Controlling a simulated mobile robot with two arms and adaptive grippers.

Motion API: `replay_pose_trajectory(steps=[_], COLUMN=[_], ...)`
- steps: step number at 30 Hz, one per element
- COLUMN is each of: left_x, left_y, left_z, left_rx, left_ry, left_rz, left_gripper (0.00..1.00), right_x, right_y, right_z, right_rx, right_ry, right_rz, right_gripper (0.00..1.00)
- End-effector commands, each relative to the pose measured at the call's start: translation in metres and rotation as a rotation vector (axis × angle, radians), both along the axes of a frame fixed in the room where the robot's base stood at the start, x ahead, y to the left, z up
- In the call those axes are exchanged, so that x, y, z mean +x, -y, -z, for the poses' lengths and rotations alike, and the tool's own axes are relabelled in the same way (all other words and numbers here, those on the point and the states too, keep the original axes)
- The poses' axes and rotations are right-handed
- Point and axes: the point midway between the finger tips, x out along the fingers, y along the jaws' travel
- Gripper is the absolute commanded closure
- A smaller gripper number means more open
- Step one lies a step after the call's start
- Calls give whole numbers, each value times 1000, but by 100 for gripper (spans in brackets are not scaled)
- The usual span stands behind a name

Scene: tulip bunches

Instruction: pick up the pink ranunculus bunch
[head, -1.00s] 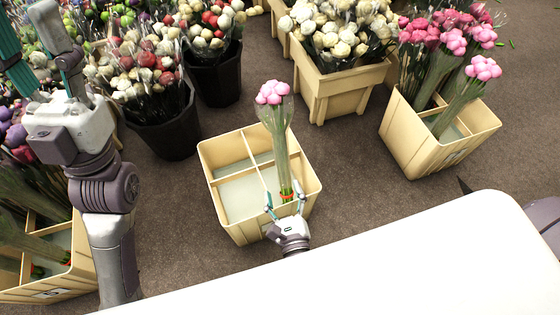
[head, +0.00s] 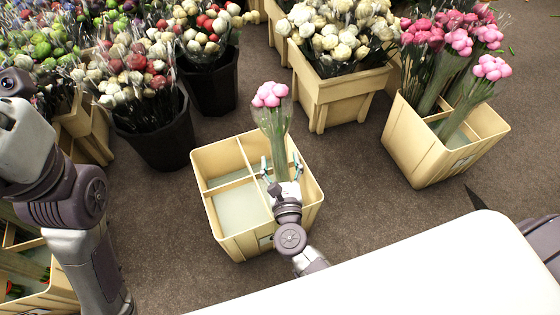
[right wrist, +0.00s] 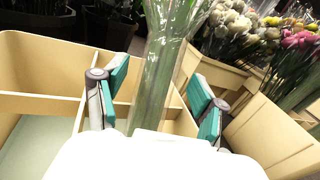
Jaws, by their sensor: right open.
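The pink ranunculus bunch (head: 271,95) stands upright in a clear sleeve in the right part of the divided cream crate (head: 217,148). My right gripper (head: 281,170) is open over this crate, its two teal fingers on either side of the sleeved stems. In the right wrist view the stems (right wrist: 155,75) pass between the open fingers (right wrist: 160,98), with gaps visible at both sides. The flower heads are out of that view. My left arm is at the left edge of the head view; its gripper is out of the picture.
Another cream crate (head: 412,145) with pink bunches stands at the right. A crate of white flowers (head: 342,92) is behind. Black buckets (head: 160,141) of mixed flowers stand at back left. Brown floor is free between the crates.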

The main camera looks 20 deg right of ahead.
Motion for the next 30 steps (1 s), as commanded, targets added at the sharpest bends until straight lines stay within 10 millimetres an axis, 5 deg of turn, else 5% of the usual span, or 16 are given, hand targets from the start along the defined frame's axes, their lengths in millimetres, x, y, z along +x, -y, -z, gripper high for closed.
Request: replay_pose_trajectory(steps=[6, 15, 27, 30], left_x=[-7, -7, -7, -7], left_y=[0, 1, 1, 1], left_z=[-3, -5, -5, -5], left_rx=[1, 2, 2, 2], left_ry=[37, 39, 39, 39], left_rz=[-1, -2, -1, -1], left_gripper=[60, 60, 60, 60], right_x=[30, 34, 34, 34], right_y=[6, 7, 7, 7], right_z=[3, 2, 2, 1], right_rx=[0, -1, -1, -1], right_ry=[1, -1, 0, 1], right_rz=[1, 1, 0, 1], right_gripper=[30, 31, 98, 100])
